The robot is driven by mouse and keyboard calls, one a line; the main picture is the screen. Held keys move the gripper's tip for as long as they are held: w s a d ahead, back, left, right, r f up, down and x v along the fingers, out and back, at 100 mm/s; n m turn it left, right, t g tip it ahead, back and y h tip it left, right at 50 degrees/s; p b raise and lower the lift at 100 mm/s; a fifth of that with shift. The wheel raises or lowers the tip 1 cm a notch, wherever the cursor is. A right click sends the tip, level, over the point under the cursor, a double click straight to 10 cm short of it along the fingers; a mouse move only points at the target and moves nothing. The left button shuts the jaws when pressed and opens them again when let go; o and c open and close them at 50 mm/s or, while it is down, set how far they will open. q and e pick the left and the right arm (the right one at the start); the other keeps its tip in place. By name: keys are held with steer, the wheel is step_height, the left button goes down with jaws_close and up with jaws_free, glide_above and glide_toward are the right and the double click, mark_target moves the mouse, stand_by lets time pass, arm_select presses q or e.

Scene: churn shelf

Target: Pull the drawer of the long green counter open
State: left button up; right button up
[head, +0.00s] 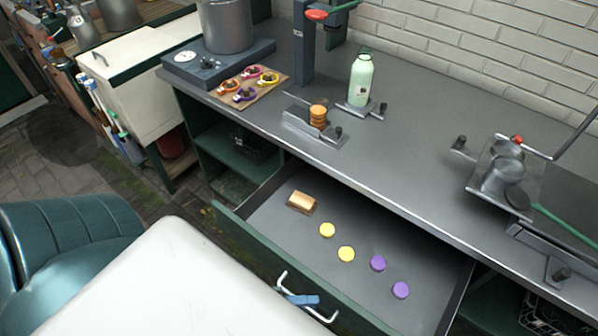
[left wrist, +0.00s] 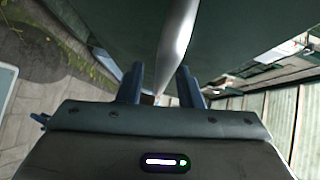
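The long green counter (head: 392,155) has a grey top. Its drawer (head: 297,237) stands well out from the front, with the inside exposed. A white bar handle (head: 283,281) is on the drawer's front. My left gripper (head: 303,299) is at this handle; only its blue finger part shows in the head view. In the left wrist view its two blue fingers (left wrist: 160,82) stand apart, with the pale handle bar (left wrist: 177,45) running between them. A gap shows beside the bar, so the gripper looks open around it. My right gripper is not in view.
Inside the drawer lie a copper-brown block (head: 301,203), yellow discs (head: 327,230) and purple discs (head: 378,263). A green bottle (head: 361,80), a scale (head: 215,65) and a metal press (head: 500,175) stand on the counter. A teal chair (head: 70,255) is at the left.

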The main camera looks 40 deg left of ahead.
arm_select(q)
steer(key=shift+s+a, duration=0.2)
steer(key=shift+s, duration=0.05)
steer(key=b+v, duration=0.3)
steer(key=v, duration=0.7)
steer(key=shift+s+r, duration=0.1)
stand_by(0.3)
